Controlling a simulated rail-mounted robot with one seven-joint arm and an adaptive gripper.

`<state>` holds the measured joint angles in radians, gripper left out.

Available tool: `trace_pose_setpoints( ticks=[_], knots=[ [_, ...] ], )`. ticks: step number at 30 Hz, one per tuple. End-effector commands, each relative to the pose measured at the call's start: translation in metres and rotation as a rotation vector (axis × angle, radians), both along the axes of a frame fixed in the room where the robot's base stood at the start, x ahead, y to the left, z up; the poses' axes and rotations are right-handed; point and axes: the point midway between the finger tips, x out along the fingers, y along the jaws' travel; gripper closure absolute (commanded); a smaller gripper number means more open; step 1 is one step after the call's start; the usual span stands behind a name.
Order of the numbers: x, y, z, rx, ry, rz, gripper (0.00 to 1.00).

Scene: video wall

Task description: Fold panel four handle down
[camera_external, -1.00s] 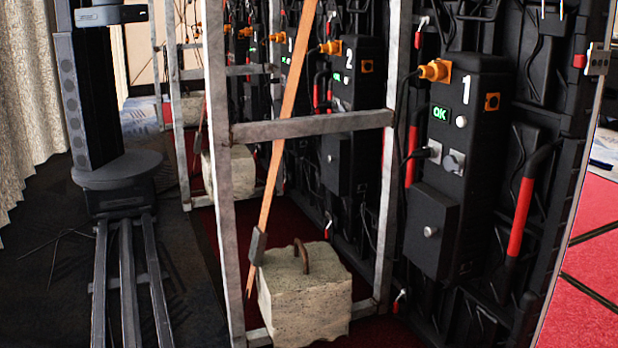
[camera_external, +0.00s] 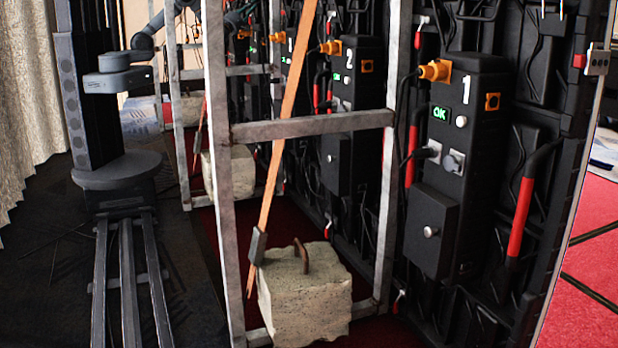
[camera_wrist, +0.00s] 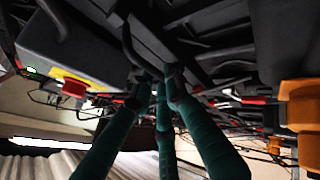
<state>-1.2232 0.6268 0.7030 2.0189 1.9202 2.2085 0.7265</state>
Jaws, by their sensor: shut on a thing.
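In the wrist view, my gripper (camera_wrist: 154,76) has teal-green fingers that reach up to a dark bar-like handle (camera_wrist: 148,38) on the underside of black panel gear. The fingertips are shut on this handle, one on either side. The picture is dark there, so the exact contact is hard to see. In the external view, panel four's number cannot be read. The far panels (camera_external: 240,45) are partly hidden by the metal frame, and my arm reaches towards them at the top. Whether the handle is up or folded cannot be told.
Panel one (camera_external: 455,160) and panel two (camera_external: 350,110) stand nearer, with red-gripped handles. A metal frame (camera_external: 300,127), a wooden strip (camera_external: 285,130) and a concrete block (camera_external: 300,295) stand in front. Orange connectors (camera_wrist: 300,105) and cables hang close to my gripper.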

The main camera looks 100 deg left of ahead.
Motion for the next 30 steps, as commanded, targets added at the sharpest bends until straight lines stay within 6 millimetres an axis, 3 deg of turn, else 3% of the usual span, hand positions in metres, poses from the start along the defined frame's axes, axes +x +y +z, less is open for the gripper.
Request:
trace_pose_setpoints(
  ticks=[1, 3, 15, 30],
  knots=[
    [0.0016, 0.0010, -0.0148, 0.020, -0.029, 0.000, 1.00],
    [0.0034, 0.0019, -0.0163, 0.048, -0.064, 0.000, 1.00],
    [0.0084, 0.0063, -0.0164, 0.135, -0.182, 0.001, 1.00],
    [0.0088, 0.0068, -0.0139, 0.144, -0.194, 0.000, 1.00]
  ],
)
